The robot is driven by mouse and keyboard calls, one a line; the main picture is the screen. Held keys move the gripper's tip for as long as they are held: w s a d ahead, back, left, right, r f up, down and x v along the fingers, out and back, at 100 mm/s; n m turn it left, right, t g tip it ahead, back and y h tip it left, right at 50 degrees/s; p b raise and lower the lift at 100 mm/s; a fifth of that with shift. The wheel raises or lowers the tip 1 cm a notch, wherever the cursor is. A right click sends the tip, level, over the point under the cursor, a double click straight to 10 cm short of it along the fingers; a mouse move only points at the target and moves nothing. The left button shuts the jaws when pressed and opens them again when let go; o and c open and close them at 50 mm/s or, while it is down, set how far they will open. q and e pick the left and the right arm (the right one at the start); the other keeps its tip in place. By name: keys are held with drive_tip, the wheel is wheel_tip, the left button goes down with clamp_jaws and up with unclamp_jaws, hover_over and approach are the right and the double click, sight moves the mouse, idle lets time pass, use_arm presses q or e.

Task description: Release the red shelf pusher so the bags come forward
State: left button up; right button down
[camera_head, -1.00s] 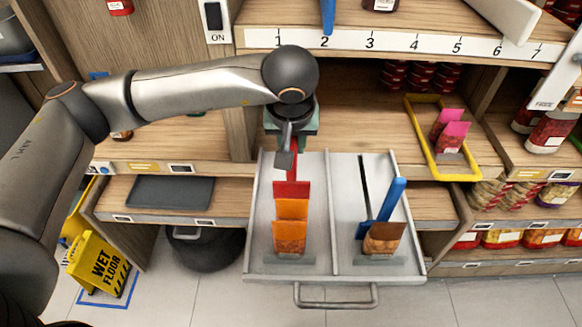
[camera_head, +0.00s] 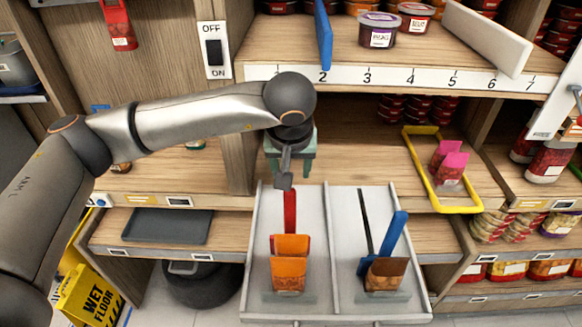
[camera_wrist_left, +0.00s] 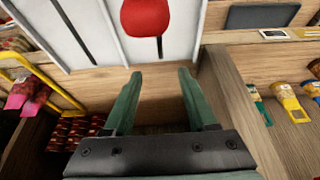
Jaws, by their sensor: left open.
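The pull-out drawer (camera_head: 333,300) has two lanes. In its left lane the red pusher (camera_head: 290,210) stands as a narrow red stem behind two orange bags (camera_head: 290,273); its lower part is hidden by them. In the right lane a blue pusher (camera_head: 391,238) leans behind a brown bag (camera_head: 386,275). My left gripper (camera_head: 287,178) is just above and behind the red stem. In the left wrist view the red pusher's rounded end (camera_wrist_left: 145,16) lies beyond the open, empty green fingers (camera_wrist_left: 160,74), apart from them. My right gripper is not in view.
A numbered shelf (camera_head: 400,78) with jars and dividers hangs above the drawer. A yellow-rimmed tray (camera_head: 428,180) with pink bags stands to the right. A dark grey tray (camera_head: 168,226) lies on the left lower shelf. A wooden upright (camera_head: 238,130) stands close left of my gripper.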

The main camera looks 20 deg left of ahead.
use_arm(q)
drive_tip(key=shift+r, duration=0.1)
drive_tip(key=v, duration=1.2)
drive_tip(key=shift+r, duration=0.15)
drive_tip(key=shift+s, duration=0.1)
